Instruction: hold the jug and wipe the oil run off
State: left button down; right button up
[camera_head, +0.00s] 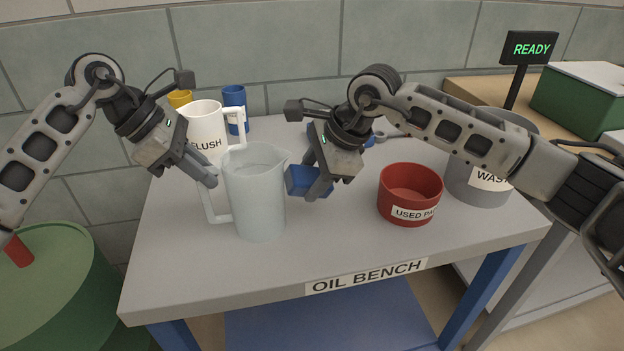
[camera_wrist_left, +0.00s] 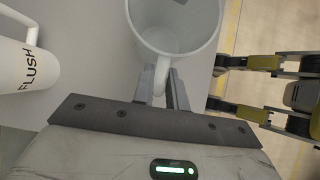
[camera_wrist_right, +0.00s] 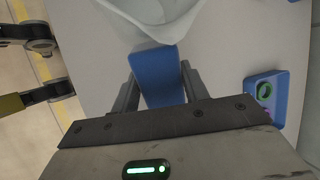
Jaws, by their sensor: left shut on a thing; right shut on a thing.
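The pale translucent jug (camera_head: 257,200) stands upright on the bench, its spout to the right and its handle (camera_head: 214,207) to the left. My left gripper (camera_head: 210,180) is shut on the jug's handle; the left wrist view shows the handle (camera_wrist_left: 160,80) between the fingers. My right gripper (camera_head: 314,190) is shut on a blue pad (camera_head: 298,180). The pad also shows between the fingers in the right wrist view (camera_wrist_right: 157,75), close to the jug's spout side; I cannot tell whether they touch. I cannot make out an oil run on the jug.
A white FLUSH jug (camera_head: 205,128) stands behind the left gripper, with yellow (camera_head: 179,98) and blue (camera_head: 235,100) cups. A red used-pad bowl (camera_head: 410,194) and a grey waste bin (camera_head: 470,183) stand right. A blue tray (camera_wrist_right: 283,105) holds a green ring. The bench front is clear.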

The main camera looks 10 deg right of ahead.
jog(key=shift+r, duration=1.3)
jog(key=shift+d, duration=0.15)
jog(key=d+r, duration=0.1)
jog(key=d, duration=0.1)
jog(key=d+r, duration=0.2)
notch_tip(320, 180, up, 9)
dwell(1.0)
jog(key=shift+r, duration=0.1)
dwell(0.5)
